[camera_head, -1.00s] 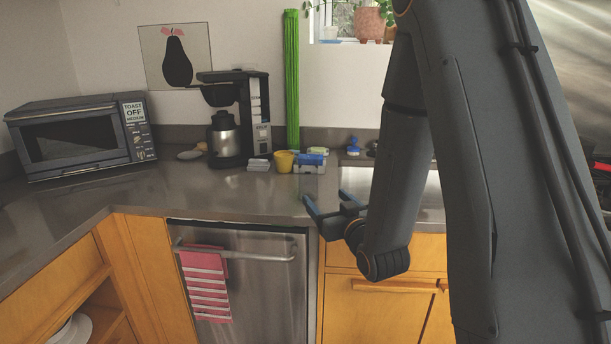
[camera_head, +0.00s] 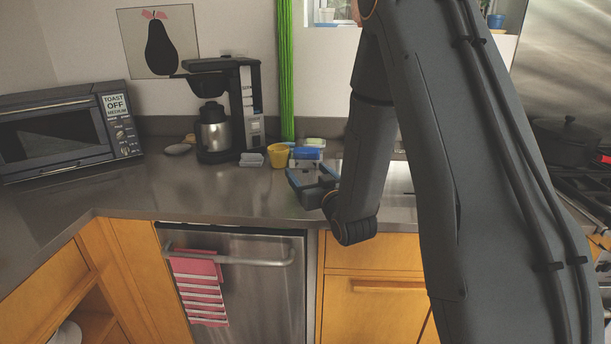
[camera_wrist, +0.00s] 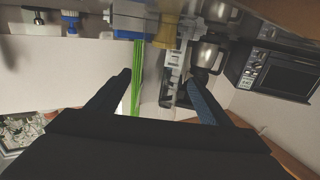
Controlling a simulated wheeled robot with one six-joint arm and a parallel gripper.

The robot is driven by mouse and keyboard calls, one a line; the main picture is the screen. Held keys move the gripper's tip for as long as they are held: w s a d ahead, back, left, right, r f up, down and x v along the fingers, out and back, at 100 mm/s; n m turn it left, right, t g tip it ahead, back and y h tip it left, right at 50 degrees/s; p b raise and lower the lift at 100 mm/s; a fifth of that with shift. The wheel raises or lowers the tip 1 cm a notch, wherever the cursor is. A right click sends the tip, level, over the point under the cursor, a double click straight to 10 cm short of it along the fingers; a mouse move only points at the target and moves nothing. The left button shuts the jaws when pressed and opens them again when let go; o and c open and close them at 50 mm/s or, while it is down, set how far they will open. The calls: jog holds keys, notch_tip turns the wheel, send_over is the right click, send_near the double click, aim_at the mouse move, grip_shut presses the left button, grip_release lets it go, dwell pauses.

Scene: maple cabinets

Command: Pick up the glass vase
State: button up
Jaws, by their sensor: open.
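I cannot clearly make out a glass vase in either view. A bundle of tall green stalks (camera_head: 286,70) stands upright by the back wall, and its lower end is hidden behind small items. The stalks also show between my fingers, farther off, in the wrist view (camera_wrist: 136,80). My gripper (camera_head: 306,174) is open over the counter, close to the yellow cup (camera_head: 279,155) and the blue-topped item (camera_head: 306,154) in the picture. In the wrist view my gripper (camera_wrist: 160,77) has its two fingers apart, with nothing visibly held between them.
A coffee maker (camera_head: 224,108) with a steel carafe and a toaster oven (camera_head: 62,135) stand to the left. A dishwasher (camera_head: 240,280) with a pink striped towel (camera_head: 198,285) is below. The counter (camera_head: 200,195) is clear at the front left. A dark pot (camera_head: 566,142) is at the right.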

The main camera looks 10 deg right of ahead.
jog(key=shift+w+a, duration=0.2)
jog(key=shift+w, duration=0.75)
jog(key=c, duration=1.3)
jog(key=shift+r, duration=0.1)
